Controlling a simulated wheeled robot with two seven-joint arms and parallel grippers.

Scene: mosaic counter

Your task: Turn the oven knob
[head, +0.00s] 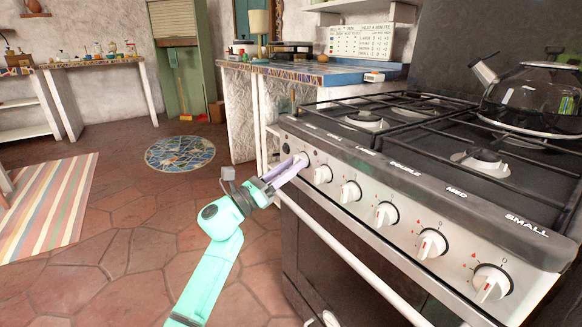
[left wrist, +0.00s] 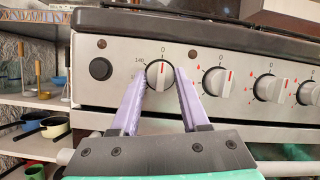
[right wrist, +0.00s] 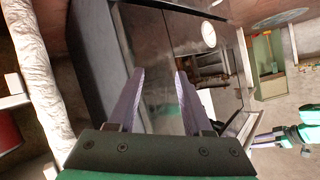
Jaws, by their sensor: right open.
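The oven's front panel (head: 335,185) carries a row of several round knobs with red marks. The leftmost oven knob (left wrist: 159,75) has a temperature scale around it, and its red mark points roughly up towards the 0. My left gripper (head: 300,160) reaches this knob from the front. In the left wrist view its lilac fingers (left wrist: 160,78) are apart, one on each side of the knob, with no clear grip on it. In the head view the fingers partly hide the knob. My right gripper (right wrist: 160,72) is open and empty, outside the head view.
A glass kettle (head: 535,95) stands on the hob at the right. The oven handle bar (head: 345,255) runs below the knobs. A second round knob (left wrist: 218,81) lies close right of my left fingers. Shelves with pots (left wrist: 42,128) stand left of the oven.

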